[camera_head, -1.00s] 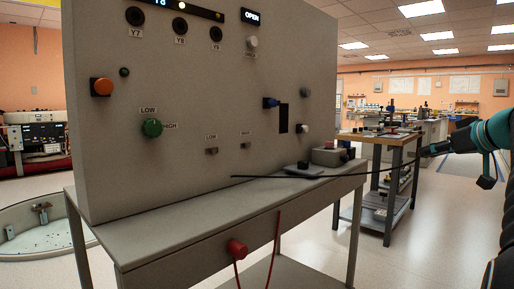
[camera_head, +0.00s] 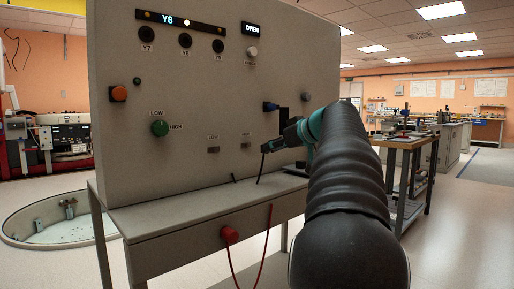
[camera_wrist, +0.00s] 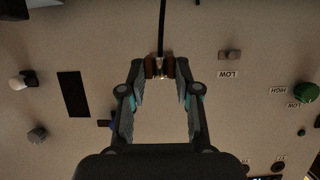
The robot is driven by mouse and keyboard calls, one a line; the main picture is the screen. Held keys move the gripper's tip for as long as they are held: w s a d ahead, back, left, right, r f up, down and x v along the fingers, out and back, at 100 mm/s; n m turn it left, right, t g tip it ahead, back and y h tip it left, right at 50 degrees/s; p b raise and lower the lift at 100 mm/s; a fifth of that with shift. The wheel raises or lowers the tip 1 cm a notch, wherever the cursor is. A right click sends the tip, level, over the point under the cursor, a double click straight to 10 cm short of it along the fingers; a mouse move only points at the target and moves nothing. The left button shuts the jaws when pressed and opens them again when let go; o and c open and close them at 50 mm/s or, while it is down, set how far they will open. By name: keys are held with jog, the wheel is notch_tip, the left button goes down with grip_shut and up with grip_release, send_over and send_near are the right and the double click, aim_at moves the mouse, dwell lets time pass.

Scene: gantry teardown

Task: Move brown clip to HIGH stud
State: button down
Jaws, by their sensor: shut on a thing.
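My gripper (camera_wrist: 160,72) is shut on the brown clip (camera_wrist: 151,68), a brown piece with a metal middle. A black lead (camera_wrist: 163,25) runs from it. In the head view my gripper (camera_head: 268,147) is close in front of the panel, just right of the HIGH stud (camera_head: 246,146). The LOW stud (camera_head: 213,150) is further left; it also shows in the wrist view (camera_wrist: 229,55). The HIGH stud cannot be made out in the wrist view, where the clip covers that part of the panel. I cannot tell whether the clip touches the stud.
The upright grey panel (camera_head: 190,100) carries a green knob (camera_head: 159,128), an orange button (camera_head: 118,93) and a blue lever (camera_head: 270,106). A dark slot (camera_wrist: 72,93) lies left in the wrist view. A shelf (camera_head: 150,215) runs below, with a red plug (camera_head: 229,234).

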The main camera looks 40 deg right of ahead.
dwell(0.4)
jog(key=p, duration=0.2)
send_near(246, 147)
jog(key=shift+w+a+f, duration=0.15)
jog(key=shift+w+f, duration=0.95)
jog(key=shift+w, duration=0.25)
jog(key=shift+w+a, duration=0.1)
jog(key=shift+w, duration=1.1)
jog(key=c, duration=0.7)
grip_release()
jog(key=shift+c, duration=0.2)
jog(key=f+b+v, duration=0.1)
jog(key=v, duration=1.4)
jog(key=shift+s, duration=0.6)
